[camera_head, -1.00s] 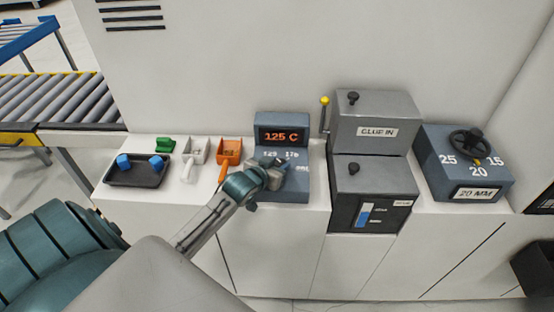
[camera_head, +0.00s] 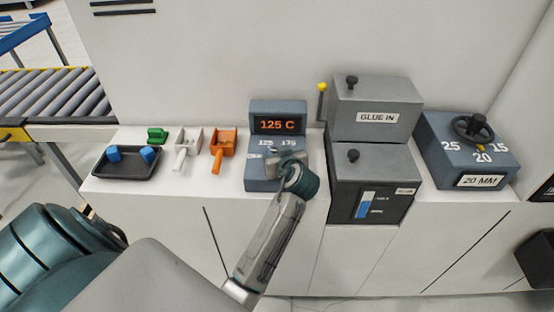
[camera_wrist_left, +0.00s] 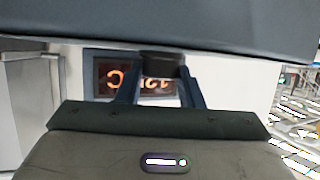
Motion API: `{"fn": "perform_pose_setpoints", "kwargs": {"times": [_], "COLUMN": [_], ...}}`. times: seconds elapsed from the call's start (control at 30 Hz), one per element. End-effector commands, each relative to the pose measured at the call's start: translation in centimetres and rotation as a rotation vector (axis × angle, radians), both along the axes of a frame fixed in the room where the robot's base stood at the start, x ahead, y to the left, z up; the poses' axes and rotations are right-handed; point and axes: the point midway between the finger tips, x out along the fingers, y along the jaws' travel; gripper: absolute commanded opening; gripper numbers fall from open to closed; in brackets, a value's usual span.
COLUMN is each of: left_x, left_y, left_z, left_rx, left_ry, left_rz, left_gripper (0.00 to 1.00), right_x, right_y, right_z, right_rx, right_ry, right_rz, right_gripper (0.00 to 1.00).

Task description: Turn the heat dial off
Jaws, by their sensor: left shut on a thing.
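The heat unit (camera_head: 255,172) is a blue-grey box on the white counter. Its upright display (camera_head: 277,124) reads 125 C in orange. White numbers, 125 and 175 as far as I can read, show on the sloped face below. My left gripper (camera_head: 282,157) is at that face and hides most of the dial. In the left wrist view, the two fingers are shut on a dark knob (camera_wrist_left: 162,64), the heat dial, with the display upside down behind it. The dial's pointer and its setting are hidden. My right gripper is not in view.
To the right stand the GLUE IN box (camera_head: 376,118) with a yellow-tipped lever (camera_head: 322,88) and a 20 MM dial box (camera_head: 468,165). To the left are an orange scoop (camera_head: 223,143), a white scoop (camera_head: 188,142), a green piece (camera_head: 157,135) and a black tray (camera_head: 127,171) with blue pieces.

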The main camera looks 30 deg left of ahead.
Motion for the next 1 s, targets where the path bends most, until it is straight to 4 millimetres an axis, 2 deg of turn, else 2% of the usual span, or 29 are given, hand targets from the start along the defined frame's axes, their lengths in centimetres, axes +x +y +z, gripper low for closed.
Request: {"fn": "perform_pose_setpoints", "kwargs": {"times": [0.03,0.2,0.73,0.77,0.87,1.0], "left_x": [0.13,0.17,0.14,0.14,0.14,0.14], "left_y": [-0.09,-0.10,-0.06,-0.06,-0.06,-0.07], "left_z": [-0.25,-0.13,0.03,0.03,0.03,0.02], "left_rx": [-0.001,0.000,0.001,0.000,0.000,0.001], "left_ry": [-0.002,0.000,0.001,0.001,0.001,0.001], "left_rz": [0.018,0.067,0.092,0.091,0.091,0.090], "left_gripper": [0.11,0.11,0.11,0.36,0.55,0.56], "right_x": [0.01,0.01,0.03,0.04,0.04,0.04], "right_y": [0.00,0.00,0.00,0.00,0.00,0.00], "right_z": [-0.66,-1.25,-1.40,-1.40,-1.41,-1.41], "right_rx": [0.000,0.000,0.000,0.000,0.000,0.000], "right_ry": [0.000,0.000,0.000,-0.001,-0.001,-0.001], "right_rz": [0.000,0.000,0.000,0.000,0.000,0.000], "right_gripper": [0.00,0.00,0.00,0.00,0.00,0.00]}}
